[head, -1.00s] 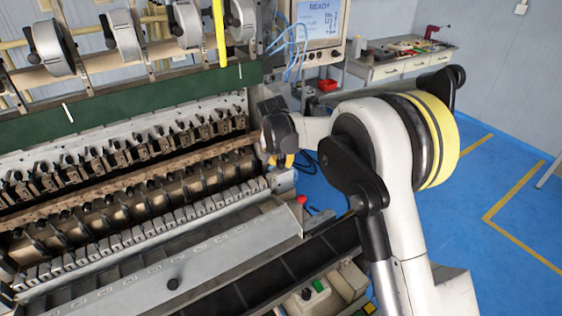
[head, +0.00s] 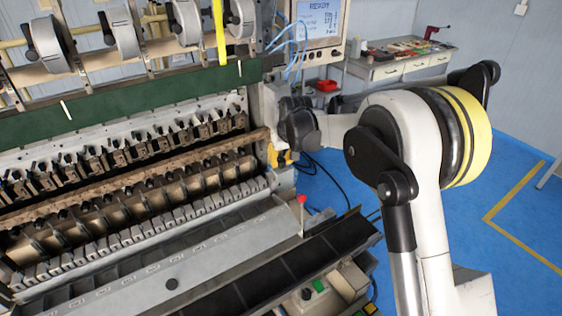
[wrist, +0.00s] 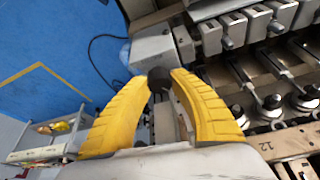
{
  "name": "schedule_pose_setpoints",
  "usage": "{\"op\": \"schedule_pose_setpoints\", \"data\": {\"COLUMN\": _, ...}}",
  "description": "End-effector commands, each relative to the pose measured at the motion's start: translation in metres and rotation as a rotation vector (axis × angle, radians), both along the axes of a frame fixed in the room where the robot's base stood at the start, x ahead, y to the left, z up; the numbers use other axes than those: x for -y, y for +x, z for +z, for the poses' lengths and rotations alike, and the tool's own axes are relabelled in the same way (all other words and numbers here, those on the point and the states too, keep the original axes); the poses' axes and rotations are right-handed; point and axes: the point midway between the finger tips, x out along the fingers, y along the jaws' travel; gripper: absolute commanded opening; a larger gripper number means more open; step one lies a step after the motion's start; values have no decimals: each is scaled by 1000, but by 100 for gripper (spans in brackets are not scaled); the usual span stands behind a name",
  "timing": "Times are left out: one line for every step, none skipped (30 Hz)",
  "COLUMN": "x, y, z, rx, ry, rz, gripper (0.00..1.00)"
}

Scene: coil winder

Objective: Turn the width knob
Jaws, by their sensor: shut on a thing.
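The width knob (wrist: 159,77) is a small dark round knob at the right end of the winder. In the wrist view it sits between the tips of my gripper's two yellow fingers (wrist: 160,84). My gripper is shut on it, with both fingertips against its sides. In the head view my gripper (head: 281,157) is at the machine's right end, its yellow fingers partly covered by my wrist. The knob is hidden there, and its turn angle cannot be read. A display (head: 319,20) above the machine shows blurred text.
The winder's row of metal blocks (head: 150,228) runs left of my gripper. A red-tipped lever (head: 301,199) stands just below it. Black cables (head: 325,178) lie on the blue floor. A workbench (head: 400,65) with tools stands at the back. The floor to the right is open.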

Motion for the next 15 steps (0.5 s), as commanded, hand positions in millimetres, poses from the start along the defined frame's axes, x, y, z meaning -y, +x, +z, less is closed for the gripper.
{"op": "schedule_pose_setpoints", "data": {"x": 1, "y": 0, "z": -1, "rx": 0, "ry": 0, "rz": 33, "gripper": 0}}
{"op": "schedule_pose_setpoints", "data": {"x": 0, "y": 0, "z": -1, "rx": 0, "ry": 1, "rz": 53, "gripper": 0}}
{"op": "schedule_pose_setpoints", "data": {"x": 1, "y": 0, "z": -1, "rx": 0, "ry": -1, "rz": 80, "gripper": 0}}
{"op": "schedule_pose_setpoints", "data": {"x": 0, "y": 0, "z": 0, "rx": 0, "ry": 0, "rz": 99, "gripper": 0}}
{"op": "schedule_pose_setpoints", "data": {"x": 0, "y": 0, "z": 0, "rx": 0, "ry": 0, "rz": 117, "gripper": 0}}
{"op": "schedule_pose_setpoints", "data": {"x": 1, "y": 0, "z": -1, "rx": -1, "ry": 0, "rz": 139, "gripper": 0}}
{"op": "schedule_pose_setpoints", "data": {"x": 1, "y": 0, "z": -1, "rx": -1, "ry": -1, "rz": 152, "gripper": 0}}
{"op": "schedule_pose_setpoints", "data": {"x": 1, "y": 0, "z": 0, "rx": -1, "ry": 0, "rz": 167, "gripper": 0}}
{"op": "schedule_pose_setpoints", "data": {"x": 1, "y": 0, "z": 0, "rx": -1, "ry": 0, "rz": 184, "gripper": 0}}
{"op": "schedule_pose_setpoints", "data": {"x": 1, "y": 0, "z": 0, "rx": -1, "ry": 0, "rz": 195, "gripper": 0}}
{"op": "schedule_pose_setpoints", "data": {"x": 1, "y": 0, "z": -1, "rx": -1, "ry": -1, "rz": 205, "gripper": 0}}
{"op": "schedule_pose_setpoints", "data": {"x": 0, "y": 0, "z": 0, "rx": -1, "ry": -1, "rz": 218, "gripper": 0}}
{"op": "schedule_pose_setpoints", "data": {"x": 0, "y": 0, "z": 0, "rx": 0, "ry": 0, "rz": 225, "gripper": 0}}
{"op": "schedule_pose_setpoints", "data": {"x": 0, "y": 0, "z": 0, "rx": 0, "ry": 0, "rz": 233, "gripper": 0}}
{"op": "schedule_pose_setpoints", "data": {"x": 0, "y": 0, "z": 0, "rx": 0, "ry": 0, "rz": 241, "gripper": 0}}
